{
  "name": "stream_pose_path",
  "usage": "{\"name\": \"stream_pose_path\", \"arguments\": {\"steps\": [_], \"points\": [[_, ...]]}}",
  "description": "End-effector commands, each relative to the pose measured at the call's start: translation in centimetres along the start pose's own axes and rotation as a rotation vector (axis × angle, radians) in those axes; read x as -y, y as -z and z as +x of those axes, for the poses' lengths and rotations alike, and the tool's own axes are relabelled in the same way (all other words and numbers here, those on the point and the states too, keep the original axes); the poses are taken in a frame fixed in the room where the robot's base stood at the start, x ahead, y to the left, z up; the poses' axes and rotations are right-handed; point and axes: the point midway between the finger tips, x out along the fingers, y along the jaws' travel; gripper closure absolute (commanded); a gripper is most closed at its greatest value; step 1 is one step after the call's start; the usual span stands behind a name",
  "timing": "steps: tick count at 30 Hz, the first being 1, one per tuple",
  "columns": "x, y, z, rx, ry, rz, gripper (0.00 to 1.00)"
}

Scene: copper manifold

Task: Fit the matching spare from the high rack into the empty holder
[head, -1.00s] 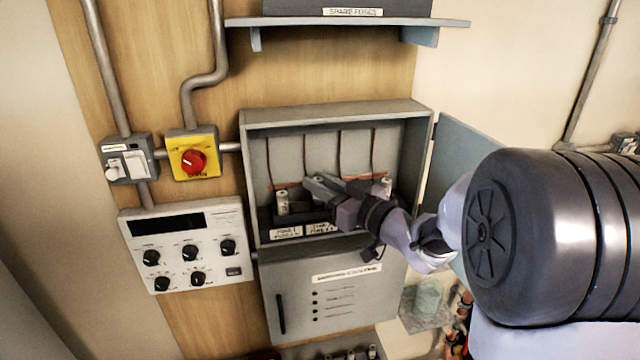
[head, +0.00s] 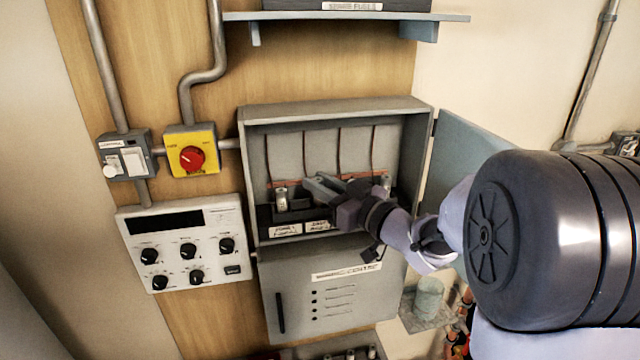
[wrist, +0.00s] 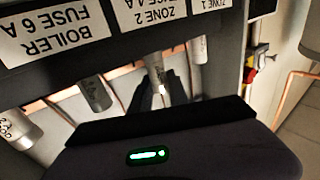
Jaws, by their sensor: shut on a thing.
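The open grey fuse box (head: 340,112) is in the middle of the head view, with a row of holders low inside it. My gripper (head: 318,186) reaches in from the right at the second holder from the left, above its white label (head: 319,226). In the wrist view, my gripper (wrist: 160,88) is shut on a pale cylindrical fuse (wrist: 156,72), beside the label reading Zone 2 fuse 4 A (wrist: 150,10). The fuse's lower end and the holder contacts are hidden, so I cannot tell whether it is seated. The spare fuses rack (head: 350,17) is on the top shelf.
Other fuses stand close on both sides in the wrist view: one (wrist: 95,93) to the left, one (wrist: 199,50) to the right. The blue-grey door (head: 462,150) stands open at the right. A red rotary switch (head: 191,158) and dial panel (head: 187,245) are left.

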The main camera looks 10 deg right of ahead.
Motion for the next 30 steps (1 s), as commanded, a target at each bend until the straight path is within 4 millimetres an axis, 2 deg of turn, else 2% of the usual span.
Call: {"name": "stream_pose_path", "arguments": {"steps": [20,21,24,30], "points": [[0.0,-1.4,0.0,0.000,0.000,0.000,1.00],[0.0,-1.4,0.0,0.000,0.000,0.000,0.75],[0.0,-1.4,0.0,0.000,0.000,0.000,0.56],[0.0,-1.4,0.0,0.000,0.000,0.000,0.54]]}}
